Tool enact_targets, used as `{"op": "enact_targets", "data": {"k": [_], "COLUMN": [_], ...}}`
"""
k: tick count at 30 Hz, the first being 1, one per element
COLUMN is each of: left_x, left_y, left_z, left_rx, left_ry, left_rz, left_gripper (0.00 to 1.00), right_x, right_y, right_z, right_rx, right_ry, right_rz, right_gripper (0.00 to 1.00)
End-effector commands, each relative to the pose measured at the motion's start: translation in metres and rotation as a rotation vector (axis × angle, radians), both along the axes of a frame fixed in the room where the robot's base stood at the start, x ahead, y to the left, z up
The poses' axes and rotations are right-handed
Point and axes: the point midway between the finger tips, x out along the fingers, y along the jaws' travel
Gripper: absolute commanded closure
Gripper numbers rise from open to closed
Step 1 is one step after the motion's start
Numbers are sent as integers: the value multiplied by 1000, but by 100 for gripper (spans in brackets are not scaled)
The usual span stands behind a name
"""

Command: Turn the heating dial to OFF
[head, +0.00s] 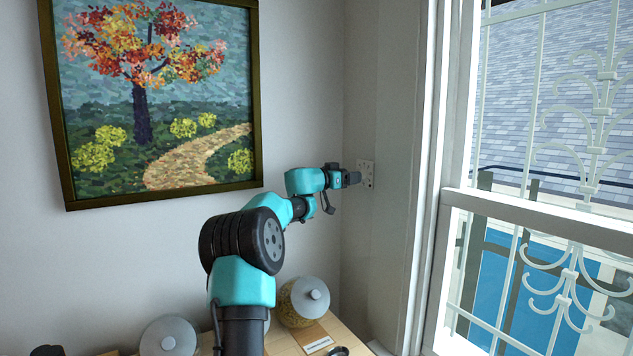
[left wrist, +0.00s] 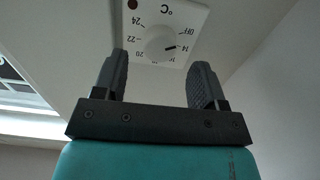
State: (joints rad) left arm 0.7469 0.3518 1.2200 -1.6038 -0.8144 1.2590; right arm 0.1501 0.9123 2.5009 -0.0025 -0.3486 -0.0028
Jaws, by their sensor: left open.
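The heating dial is a white plate (head: 367,174) on the wall beside the window frame. In the left wrist view its face (left wrist: 196,22) shows °C, a red dot, several temperature numbers and OFF. Its round white knob (left wrist: 157,45) has a dark pointer mark that points close to 14, a little short of OFF. My left gripper (head: 353,178) is right in front of the plate. In the left wrist view its two dark fingers (left wrist: 158,78) are open, one on each side below the knob, with nothing between them. I cannot tell whether they touch the plate. My right gripper is not in view.
A window with a white frame (head: 426,180) and ornate bars stands right of the dial. A framed tree painting (head: 155,100) hangs at left. Below my arm, a wooden surface (head: 345,329) holds lidded jars (head: 304,300) and a small label card (head: 318,345).

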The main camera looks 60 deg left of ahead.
Motion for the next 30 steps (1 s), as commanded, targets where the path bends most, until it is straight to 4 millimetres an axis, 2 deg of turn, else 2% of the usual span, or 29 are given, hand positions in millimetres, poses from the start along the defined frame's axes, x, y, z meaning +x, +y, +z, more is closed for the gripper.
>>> {"op": "enact_targets", "data": {"k": [3, 18, 24, 30], "left_x": [-25, -117, -134, -135], "left_y": [2, 9, 9, 10], "left_z": [0, 0, 0, 0], "left_rx": [-1, 0, 0, 0], "left_ry": [0, 0, 0, 0], "left_rz": [4, 3, 1, 0], "left_gripper": [35, 35, 35, 35], "right_x": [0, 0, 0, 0], "right_y": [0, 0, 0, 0], "right_z": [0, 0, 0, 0], "right_rx": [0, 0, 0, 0], "right_ry": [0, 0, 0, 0], "right_rz": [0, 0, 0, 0], "right_gripper": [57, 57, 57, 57]}}
